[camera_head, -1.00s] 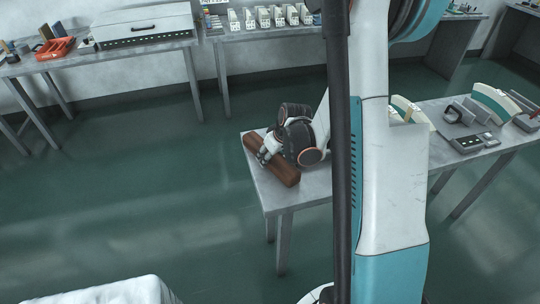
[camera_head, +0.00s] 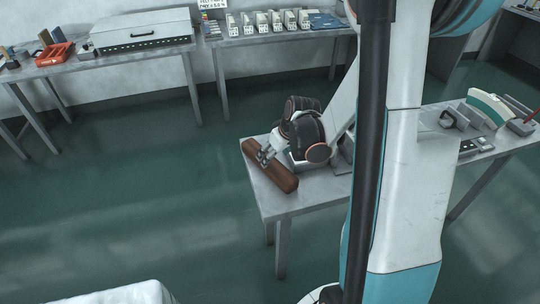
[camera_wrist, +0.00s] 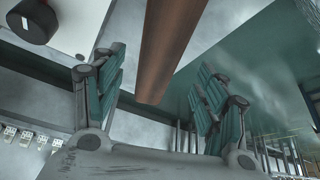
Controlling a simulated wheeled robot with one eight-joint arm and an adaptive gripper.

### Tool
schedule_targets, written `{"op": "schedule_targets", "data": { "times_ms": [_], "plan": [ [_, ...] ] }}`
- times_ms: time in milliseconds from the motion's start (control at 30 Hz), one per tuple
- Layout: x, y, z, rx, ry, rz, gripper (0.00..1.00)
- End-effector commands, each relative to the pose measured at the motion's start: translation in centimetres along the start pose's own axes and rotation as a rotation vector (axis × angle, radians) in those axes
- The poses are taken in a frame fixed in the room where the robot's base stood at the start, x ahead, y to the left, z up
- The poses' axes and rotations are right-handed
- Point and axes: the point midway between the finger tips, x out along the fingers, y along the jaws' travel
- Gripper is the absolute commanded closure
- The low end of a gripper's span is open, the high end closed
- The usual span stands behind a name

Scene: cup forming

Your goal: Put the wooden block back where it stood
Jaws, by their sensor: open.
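The wooden block (camera_head: 284,180) is a long brown bar lying on the near left end of the grey table (camera_head: 318,191), along its left edge. My gripper (camera_head: 264,156) is open at the block's upper side, near its middle. In the wrist view, the block (camera_wrist: 168,42) runs from the top edge down into the space between the open fingers of my gripper (camera_wrist: 160,78). Gaps show between the block and both fingers there. The head view is too small to tell whether a finger touches it. My arm hides part of the table.
Grey fixtures and a teal-white curved part (camera_head: 488,108) stand farther right on the same table. Open green floor lies left of the table.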

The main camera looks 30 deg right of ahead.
Motion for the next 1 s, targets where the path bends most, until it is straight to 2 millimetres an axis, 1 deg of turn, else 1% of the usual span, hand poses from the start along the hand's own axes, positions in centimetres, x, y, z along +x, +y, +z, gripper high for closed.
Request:
{"op": "schedule_targets", "data": {
  "times_ms": [33,100,200,300,433,767,867,967,1000],
  "plan": [
    [-1.3,0.0,-0.1,0.001,0.0,0.0,0.34],
    [-2.4,0.0,-0.1,0.0,0.0,0.0,0.34],
    [-3.7,0.0,-0.1,0.0,0.0,0.0,0.34],
    [-4.5,0.0,0.0,0.001,0.0,0.0,0.34],
    [-4.9,0.0,0.0,0.0,0.0,0.0,0.34],
    [-5.0,-0.1,0.0,0.0,0.0,0.0,0.34],
    [-5.4,-0.7,-0.4,0.004,0.001,0.005,0.34],
    [-6.5,-2.3,-1.2,0.02,0.004,0.016,0.34],
    [-7.1,-3.2,-1.6,0.03,0.006,0.022,0.34]
  ]
}}
